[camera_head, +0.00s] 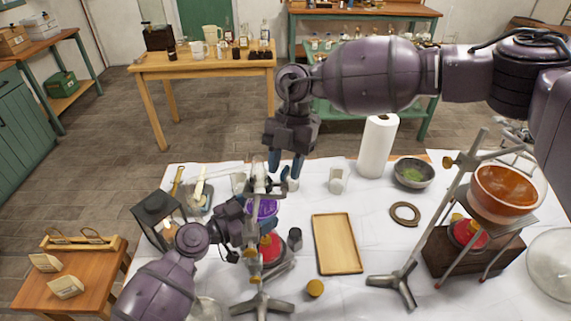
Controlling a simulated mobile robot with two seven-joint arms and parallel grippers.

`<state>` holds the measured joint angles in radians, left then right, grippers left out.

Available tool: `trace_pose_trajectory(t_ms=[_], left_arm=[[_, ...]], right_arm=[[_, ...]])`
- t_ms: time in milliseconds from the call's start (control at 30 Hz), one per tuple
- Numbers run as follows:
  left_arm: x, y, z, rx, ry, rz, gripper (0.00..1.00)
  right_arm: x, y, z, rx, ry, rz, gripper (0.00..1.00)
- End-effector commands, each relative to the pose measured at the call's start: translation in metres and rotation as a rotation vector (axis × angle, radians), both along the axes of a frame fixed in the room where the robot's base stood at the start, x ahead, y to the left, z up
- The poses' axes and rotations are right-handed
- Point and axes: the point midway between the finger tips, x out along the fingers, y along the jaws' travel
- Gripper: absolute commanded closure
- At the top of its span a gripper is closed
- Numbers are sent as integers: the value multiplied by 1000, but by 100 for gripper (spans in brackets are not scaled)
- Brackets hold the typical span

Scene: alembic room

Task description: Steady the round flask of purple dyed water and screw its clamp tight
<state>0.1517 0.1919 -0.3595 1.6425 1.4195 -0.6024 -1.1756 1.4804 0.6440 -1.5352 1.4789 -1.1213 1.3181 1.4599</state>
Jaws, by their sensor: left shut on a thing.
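The round flask of purple dyed water (266,207) is held upright on a metal stand (262,303), above a red burner or heater (270,248). Its clamp (264,187) is at the flask's neck, partly hidden by my grippers. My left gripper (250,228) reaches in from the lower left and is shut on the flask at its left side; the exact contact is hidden. My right gripper (286,166) hangs down just above the clamp. Its two blue fingers are apart, with nothing visible between them.
A wooden tray (337,243) lies right of the stand, with a dark small cup (295,239) and a yellow knob-like piece (315,288) near it. A paper towel roll (377,147) stands behind. At right, a second stand (396,284) leans beside an orange bowl (503,191).

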Motion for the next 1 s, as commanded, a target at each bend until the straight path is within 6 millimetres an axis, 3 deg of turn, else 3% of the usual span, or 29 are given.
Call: trace_pose_trajectory(t_ms=[367,800,1000], left_arm=[[0,0,1,0,-1,0,29],[0,0,1,0,-1,0,29],[0,0,1,0,-1,0,29]], right_arm=[[3,-1,7,0,-1,0,62],[30,-14,78,0,-2,-1,62],[38,-18,102,0,-1,0,62]])
